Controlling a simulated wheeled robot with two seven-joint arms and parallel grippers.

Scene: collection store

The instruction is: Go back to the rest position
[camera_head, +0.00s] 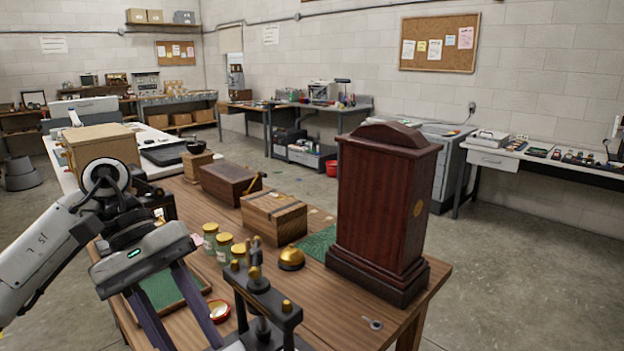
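My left gripper (192,343) comes in from the left over the near end of the wooden table (345,332). Its two dark fingers point down and are spread apart, with nothing visible between them. The fingertips are near the bottom edge of the view. A black device with brass knobs (262,290) stands just right of the fingers. My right gripper is not in view.
A tall dark wooden case (385,200) stands at the table's right end. A brass bell (291,258), lidded jars (224,248), a strapped wooden box (274,214) and a reddish-brown box (230,180) are close by. Open floor (530,270) lies to the right.

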